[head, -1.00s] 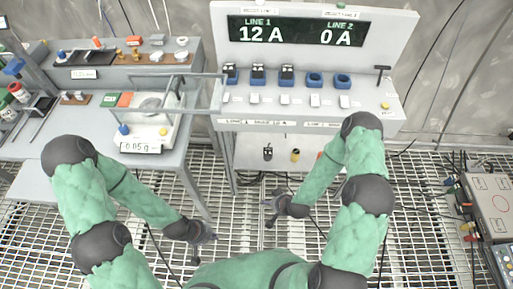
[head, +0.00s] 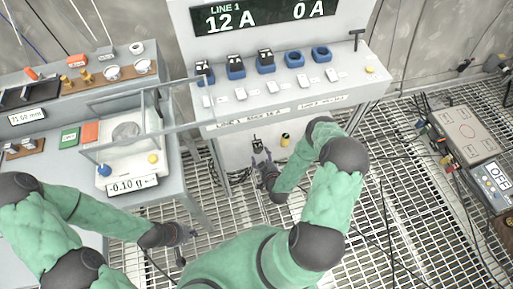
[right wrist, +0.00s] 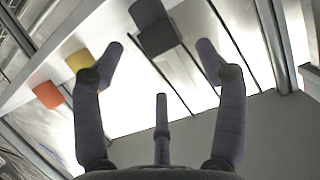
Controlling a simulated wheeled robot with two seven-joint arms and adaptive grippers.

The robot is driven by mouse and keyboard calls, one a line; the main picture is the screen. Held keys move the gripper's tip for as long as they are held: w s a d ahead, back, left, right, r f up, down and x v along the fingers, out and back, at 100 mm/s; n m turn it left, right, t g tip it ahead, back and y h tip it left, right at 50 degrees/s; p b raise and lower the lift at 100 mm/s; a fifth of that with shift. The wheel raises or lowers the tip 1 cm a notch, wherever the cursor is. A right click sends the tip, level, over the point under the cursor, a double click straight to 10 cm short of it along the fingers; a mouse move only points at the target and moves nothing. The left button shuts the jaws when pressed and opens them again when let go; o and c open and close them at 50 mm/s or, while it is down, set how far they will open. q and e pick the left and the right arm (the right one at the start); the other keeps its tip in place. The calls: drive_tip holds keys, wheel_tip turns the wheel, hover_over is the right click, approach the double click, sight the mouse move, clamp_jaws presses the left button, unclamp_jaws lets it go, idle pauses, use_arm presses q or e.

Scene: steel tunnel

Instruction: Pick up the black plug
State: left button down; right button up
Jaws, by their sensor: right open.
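A black plug (head: 256,145) is at the white lower shelf under the console, left of a yellow plug (head: 285,139). In the right wrist view the black plug (right wrist: 153,24) is at the top middle, beyond the fingertips and between their lines. My right gripper (head: 263,160) is just in front of and below the black plug; in the wrist view its fingers (right wrist: 160,55) are spread with nothing between them. Black plugs also sit in blue sockets (head: 236,69) on the console. My left gripper (head: 186,236) hangs low at left, far from the plug; its fingers are too small to judge.
The console's white ledge (head: 300,112) overhangs the lower shelf. An orange plug (right wrist: 48,95) is beside the yellow one in the wrist view. A bench with a scale (head: 128,150) stands left. A case (head: 463,133) with cables lies right on the grating.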

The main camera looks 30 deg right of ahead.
sight(259, 149)
drive_tip(key=shift+x, duration=0.75)
drive_tip(key=b+x, duration=0.3)
drive_tip(key=x, duration=0.2)
drive_tip(key=shift+r, duration=0.1)
drive_tip(key=c, duration=1.3)
